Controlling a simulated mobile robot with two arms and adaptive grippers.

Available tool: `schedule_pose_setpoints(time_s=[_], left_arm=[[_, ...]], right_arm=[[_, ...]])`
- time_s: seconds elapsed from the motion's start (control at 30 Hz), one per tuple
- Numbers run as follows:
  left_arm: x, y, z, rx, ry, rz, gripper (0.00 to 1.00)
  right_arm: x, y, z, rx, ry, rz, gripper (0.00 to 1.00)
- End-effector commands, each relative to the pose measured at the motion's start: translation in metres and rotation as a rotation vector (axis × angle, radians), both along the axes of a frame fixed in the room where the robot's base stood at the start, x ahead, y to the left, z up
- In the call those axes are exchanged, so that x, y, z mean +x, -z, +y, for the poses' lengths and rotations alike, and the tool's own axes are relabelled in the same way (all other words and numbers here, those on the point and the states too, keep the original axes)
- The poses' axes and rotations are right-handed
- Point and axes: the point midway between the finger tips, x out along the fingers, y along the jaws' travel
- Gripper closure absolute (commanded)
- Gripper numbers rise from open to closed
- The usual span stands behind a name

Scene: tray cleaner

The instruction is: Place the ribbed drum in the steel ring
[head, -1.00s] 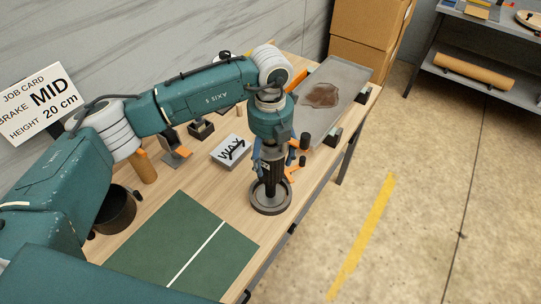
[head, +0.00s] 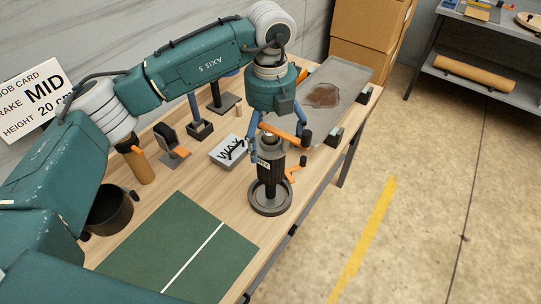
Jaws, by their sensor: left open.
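The ribbed drum (head: 271,174) is dark and stands upright inside the grey steel ring (head: 258,207) near the table's front edge. Its lower end is within the ring, and the ring's rim hides its foot. My left gripper (head: 278,147) is above the drum with its blue fingers spread apart, open and empty. One finger is at the left of the drum's top and the other is off to the right. Whether the left finger touches the drum I cannot tell. My right gripper is not in view.
A grey WAX box (head: 229,151) lies just left of the drum. An orange bar (head: 285,134) shows between my fingers. A tray (head: 345,75) with a brown stain is behind. A green mat (head: 165,245) and a dark pot (head: 110,210) are at the front left.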

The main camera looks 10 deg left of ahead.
Motion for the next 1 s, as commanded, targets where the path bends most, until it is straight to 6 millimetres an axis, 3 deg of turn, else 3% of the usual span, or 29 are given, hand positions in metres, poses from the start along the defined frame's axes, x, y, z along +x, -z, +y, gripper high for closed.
schedule_pose_setpoints(time_s=[0.2,0.33,1.0], left_arm=[[0.001,-0.038,0.0,0.0,0.0,-0.003,0.13],[0.0,-0.05,0.0,0.001,0.001,0.0,0.13],[0.0,-0.055,0.0,0.001,0.001,0.001,0.13]], right_arm=[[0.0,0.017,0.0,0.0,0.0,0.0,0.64],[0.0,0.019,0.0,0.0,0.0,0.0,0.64],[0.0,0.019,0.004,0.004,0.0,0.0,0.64]])
